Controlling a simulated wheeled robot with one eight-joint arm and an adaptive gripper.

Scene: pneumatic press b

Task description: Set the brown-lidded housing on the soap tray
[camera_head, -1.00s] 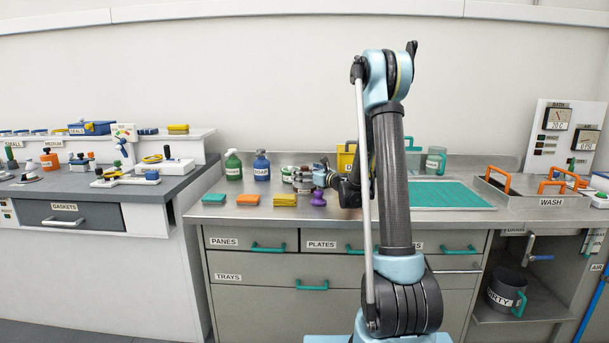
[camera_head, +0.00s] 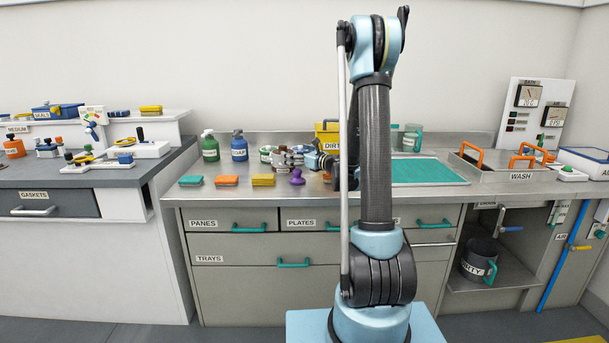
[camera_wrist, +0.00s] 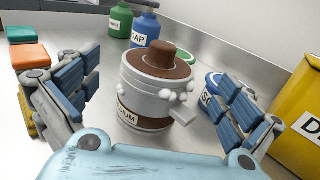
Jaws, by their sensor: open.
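The brown-lidded housing (camera_wrist: 152,92) is a grey-white cylinder with a brown knobbed lid and a partly readable label. It stands upright on the steel counter. My gripper (camera_wrist: 160,78) is open, with one blue-padded finger on each side of the housing and gaps visible between. A round blue-rimmed container with a label starting "SO" (camera_wrist: 207,98), apparently the soap tray, sits just behind to the right, partly hidden by the right finger. In the head view the housing (camera_head: 280,160) is small, with my gripper (camera_head: 303,161) at its right.
Green (camera_head: 210,147) and blue (camera_head: 239,147) bottles stand behind on the left. A green-rimmed round tray (camera_wrist: 184,56) lies behind the housing. A yellow bin (camera_wrist: 298,105) is close on the right. Sponges (camera_head: 226,181) and a purple knobbed item (camera_head: 297,178) lie along the front.

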